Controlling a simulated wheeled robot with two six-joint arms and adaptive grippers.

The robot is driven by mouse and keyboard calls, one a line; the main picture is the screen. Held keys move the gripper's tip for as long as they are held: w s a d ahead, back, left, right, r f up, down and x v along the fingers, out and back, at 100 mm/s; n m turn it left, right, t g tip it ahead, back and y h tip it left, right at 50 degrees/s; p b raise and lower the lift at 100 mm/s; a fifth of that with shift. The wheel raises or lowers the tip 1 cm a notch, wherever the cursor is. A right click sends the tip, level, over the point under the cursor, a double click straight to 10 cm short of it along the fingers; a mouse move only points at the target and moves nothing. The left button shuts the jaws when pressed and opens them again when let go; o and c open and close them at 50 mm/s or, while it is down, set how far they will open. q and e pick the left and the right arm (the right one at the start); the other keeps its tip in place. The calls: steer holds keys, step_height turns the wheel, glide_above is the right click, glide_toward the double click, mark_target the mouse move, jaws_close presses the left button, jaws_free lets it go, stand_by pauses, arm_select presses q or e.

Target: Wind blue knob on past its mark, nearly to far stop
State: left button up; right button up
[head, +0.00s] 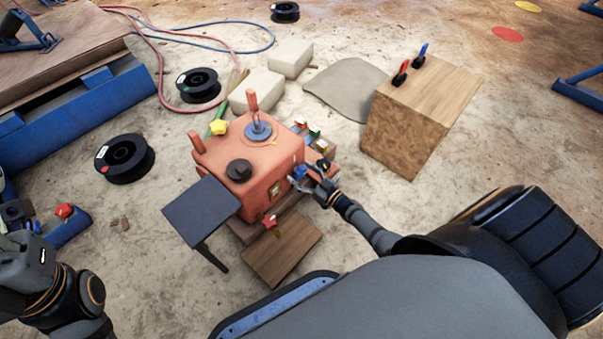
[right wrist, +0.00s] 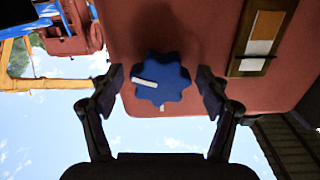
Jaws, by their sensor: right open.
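The blue knob (right wrist: 165,88) sits on the face of the red crusher housing (right wrist: 150,25) in the right wrist view. It is lobed and carries a white pointer bar toward its left side. A small pale mark (right wrist: 162,107) shows at the knob's lower edge. My right gripper (right wrist: 165,85) is open, with one finger on each side of the knob and a gap on both sides. In the head view my right gripper (head: 312,184) is at the right side of the red machine (head: 262,165), partly covering the blue knob (head: 300,172). My left gripper is not clearly seen.
A dark side table (head: 200,208) and a wooden board (head: 282,250) are by the machine. A yellow star knob (head: 218,127) and a red star knob (head: 270,221) stick out from it. A wooden block (head: 415,125) stands to the right. An orange-and-white gauge plate (right wrist: 262,42) is beside the knob.

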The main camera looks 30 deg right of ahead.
steer(key=v, duration=1.2)
